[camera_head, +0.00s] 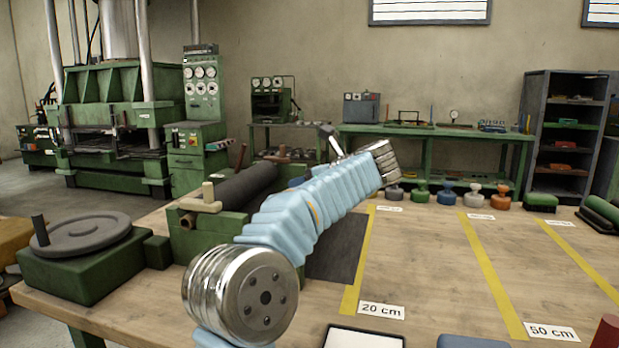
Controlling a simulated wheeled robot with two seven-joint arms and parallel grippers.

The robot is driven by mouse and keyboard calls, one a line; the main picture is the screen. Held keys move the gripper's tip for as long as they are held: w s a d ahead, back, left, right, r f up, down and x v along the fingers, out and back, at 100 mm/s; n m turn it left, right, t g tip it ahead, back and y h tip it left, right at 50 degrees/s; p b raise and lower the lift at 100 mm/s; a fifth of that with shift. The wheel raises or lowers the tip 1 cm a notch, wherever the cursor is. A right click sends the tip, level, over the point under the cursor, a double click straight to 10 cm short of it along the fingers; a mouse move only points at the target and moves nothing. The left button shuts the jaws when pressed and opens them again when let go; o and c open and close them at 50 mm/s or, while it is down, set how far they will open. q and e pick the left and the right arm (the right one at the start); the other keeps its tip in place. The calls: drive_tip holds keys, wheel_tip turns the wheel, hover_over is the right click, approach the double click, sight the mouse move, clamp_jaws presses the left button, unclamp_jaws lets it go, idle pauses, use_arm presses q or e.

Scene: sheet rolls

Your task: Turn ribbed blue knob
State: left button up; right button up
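A small blue knob (446,194) stands upright at the far side of the wooden table, in a row with other coloured knobs. It is too small to make out ribs. My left arm, in a light blue sleeve, crosses the middle of the view from the bottom left. What looks like my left gripper (331,142) shows past the sleeve, left of the metal wrist joint, well left of the blue knob and apart from it. It is small and partly hidden, so its opening is unclear. My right gripper is out of view.
A green roller machine (205,235) and a round grey handwheel (82,235) stand at left. Yellow stripes cross the mostly clear tabletop (450,265). A white-topped tray (362,338) lies at the front.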

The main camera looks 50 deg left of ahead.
use_arm(q)
drive_tip(key=n+g+h, duration=0.1)
drive_tip(key=n+g, duration=0.3)
drive_tip(key=g, duration=0.1)
drive_tip(key=shift+f+n+g+p, duration=0.1)
drive_tip(key=shift+n+g+p, duration=0.2)
drive_tip(key=shift+n+p, duration=0.1)
idle(0.3)
drive_tip(key=o, duration=1)
